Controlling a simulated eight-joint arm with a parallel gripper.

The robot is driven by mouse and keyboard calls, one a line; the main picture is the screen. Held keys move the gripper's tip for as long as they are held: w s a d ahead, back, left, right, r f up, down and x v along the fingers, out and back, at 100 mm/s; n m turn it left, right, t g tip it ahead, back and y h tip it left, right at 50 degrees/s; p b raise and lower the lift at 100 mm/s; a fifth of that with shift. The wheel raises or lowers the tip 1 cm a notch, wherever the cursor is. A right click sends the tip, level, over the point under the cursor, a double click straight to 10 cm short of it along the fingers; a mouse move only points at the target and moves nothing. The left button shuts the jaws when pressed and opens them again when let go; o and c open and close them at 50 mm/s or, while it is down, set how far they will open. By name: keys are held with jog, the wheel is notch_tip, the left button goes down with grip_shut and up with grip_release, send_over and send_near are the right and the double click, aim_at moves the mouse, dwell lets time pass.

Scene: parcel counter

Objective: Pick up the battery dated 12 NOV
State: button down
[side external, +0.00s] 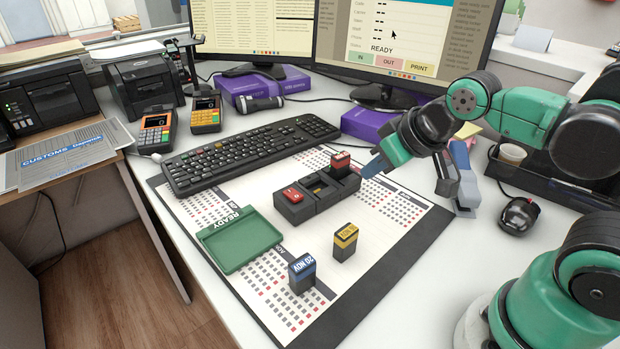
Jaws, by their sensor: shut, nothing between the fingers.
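Three small dark batteries with coloured labels are in view. The blue-labelled battery (302,273) stands upright near the front of the calendar mat and reads 20 NOV. The yellow-labelled battery (345,242) stands upright behind it to the right; its date is too small to read surely. The red-labelled battery (340,165) is at the right end of the dark block (318,201); its date is also unreadable.
A green READY tray (240,257) lies on the mat (385,245), left of the batteries. The dark block has a red switch-like part (292,195) at its left. A keyboard (250,154) lies behind, and a mouse (519,214) is at right. The mat's right front is clear.

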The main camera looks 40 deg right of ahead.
jog(key=shift+c, duration=1.2)
grip_release()
jog(key=g, duration=0.2)
send_near(343, 156)
jog(key=s+a+f, duration=0.1)
jog(key=s+a, duration=0.1)
jog(key=a, duration=0.2)
jog(key=shift+m+g, duration=0.3)
jog(key=shift+m, duration=0.1)
jog(key=w+d+f, duration=0.1)
jog(key=w+f, duration=0.1)
jog(key=w+d+f, duration=0.2)
jog(key=shift+w+d, duration=0.25)
jog(key=shift+d, duration=0.05)
jog(key=shift+w+d+f, duration=0.2)
jog(key=shift+w+f, duration=0.1)
jog(key=shift+f, duration=0.05)
jog(key=shift+x, duration=2.55)
